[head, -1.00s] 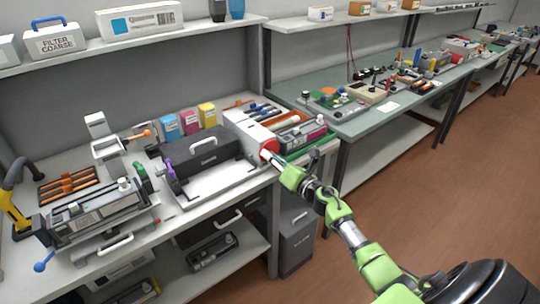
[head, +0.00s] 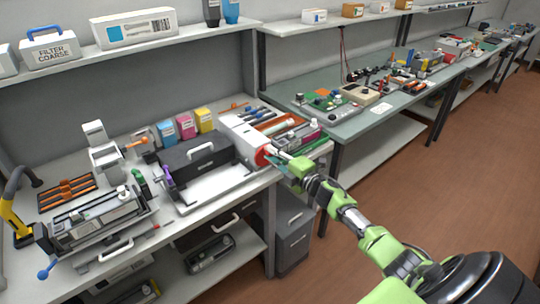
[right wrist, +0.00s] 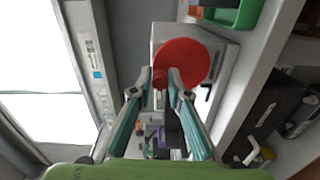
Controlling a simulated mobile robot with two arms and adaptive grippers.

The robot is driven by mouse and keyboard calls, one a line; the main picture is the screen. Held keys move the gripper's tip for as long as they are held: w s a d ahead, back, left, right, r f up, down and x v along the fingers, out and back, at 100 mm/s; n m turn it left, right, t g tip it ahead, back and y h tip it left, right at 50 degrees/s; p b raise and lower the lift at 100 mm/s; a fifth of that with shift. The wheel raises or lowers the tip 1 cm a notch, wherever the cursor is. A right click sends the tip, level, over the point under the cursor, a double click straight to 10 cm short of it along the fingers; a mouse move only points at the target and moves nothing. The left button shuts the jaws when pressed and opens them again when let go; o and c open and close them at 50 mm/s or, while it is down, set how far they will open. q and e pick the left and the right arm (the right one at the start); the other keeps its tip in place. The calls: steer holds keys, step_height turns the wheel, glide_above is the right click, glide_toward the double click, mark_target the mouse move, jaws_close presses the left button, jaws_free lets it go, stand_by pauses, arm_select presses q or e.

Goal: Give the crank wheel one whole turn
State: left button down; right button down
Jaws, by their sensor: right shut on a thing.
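The crank wheel (head: 262,157) is a red disc on the right end face of a white box-shaped machine (head: 240,137) on the near bench. In the right wrist view the red wheel (right wrist: 189,60) fills the upper middle, and its small red handle knob (right wrist: 160,77) stands out toward me. My right gripper (head: 273,153) reaches the wheel from the right. In the wrist view its two fingertips (right wrist: 160,80) are on either side of the knob, shut on it. The fingers hide part of the wheel in the head view. My left gripper is not in view.
A dark cartridge (head: 200,160) sits on a white tray left of the machine. Ink boxes (head: 185,127) stand behind it. A green bin (right wrist: 238,12) is close to the wheel in the wrist view. A second bench (head: 340,125) runs to the right; floor between is open.

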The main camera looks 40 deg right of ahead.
steer(key=shift+d+m, duration=0.35)
steer(key=shift+m, duration=0.6)
steer(key=shift+d+m, duration=0.3)
steer(key=shift+m, duration=0.65)
steer(key=c, duration=1.9)
jaws_free()
steer(key=s, duration=0.8)
steer(key=s+d, duration=0.1)
steer(key=s, duration=0.3)
steer(key=shift+d+r, duration=0.1)
steer(key=shift+r, duration=0.05)
